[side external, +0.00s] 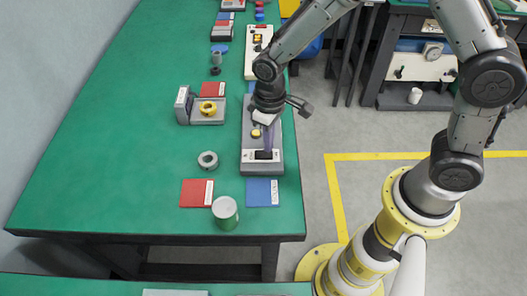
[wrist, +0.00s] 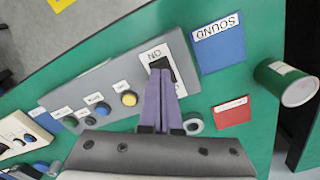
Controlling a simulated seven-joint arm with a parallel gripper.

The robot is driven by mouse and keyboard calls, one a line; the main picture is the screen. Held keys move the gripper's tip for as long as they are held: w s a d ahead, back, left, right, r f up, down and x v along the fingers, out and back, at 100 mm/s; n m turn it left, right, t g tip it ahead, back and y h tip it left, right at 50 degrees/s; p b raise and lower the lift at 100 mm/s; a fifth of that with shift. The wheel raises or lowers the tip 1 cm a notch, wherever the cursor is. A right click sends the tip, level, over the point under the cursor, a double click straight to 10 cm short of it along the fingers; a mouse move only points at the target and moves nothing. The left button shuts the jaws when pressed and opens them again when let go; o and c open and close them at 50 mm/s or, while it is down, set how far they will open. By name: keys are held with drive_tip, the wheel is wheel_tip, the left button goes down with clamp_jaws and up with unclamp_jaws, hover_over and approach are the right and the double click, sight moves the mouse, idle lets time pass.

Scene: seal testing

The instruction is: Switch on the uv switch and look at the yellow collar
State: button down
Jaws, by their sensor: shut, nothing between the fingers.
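The grey control panel (side external: 247,165) lies on the green table; a black rocker switch (wrist: 157,66) sits in a white plate marked ON near one end. The switch also shows in the side external view (side external: 262,155). No UV lettering is legible. My gripper (wrist: 161,73) has its purple fingers together, with nothing between them. The fingertips are right at the switch and partly cover it; I cannot tell whether they touch it. In the side external view my gripper (side external: 267,149) points down over the panel. The yellow collar (side external: 207,108) sits on a grey stand (side external: 187,116) left of the panel.
The panel also has a yellow button (wrist: 129,98) and several smaller buttons. Around its end are a blue SOUND card (wrist: 220,48), a red card (wrist: 232,112), a grey ring (side external: 207,160) and a green can (side external: 225,213). The table's left side is clear.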

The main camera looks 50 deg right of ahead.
drive_tip(key=shift+f, duration=0.95)
idle(0.9)
drive_tip(key=shift+r, duration=3.5)
drive_tip(key=s+d+r+m+t, duration=0.15)
drive_tip(key=d+r, duration=0.25)
drive_tip(key=r, duration=0.4)
drive_tip(key=s+d+r+m+t, duration=0.1)
drive_tip(key=s+d+r+t, duration=0.25)
drive_tip(key=r, duration=0.45)
drive_tip(key=s+d, duration=0.4)
drive_tip(key=s, duration=0.9)
drive_tip(key=shift+s+d+t, duration=0.15)
drive_tip(key=shift+s+t, duration=0.15)
drive_tip(key=shift+s, duration=0.1)
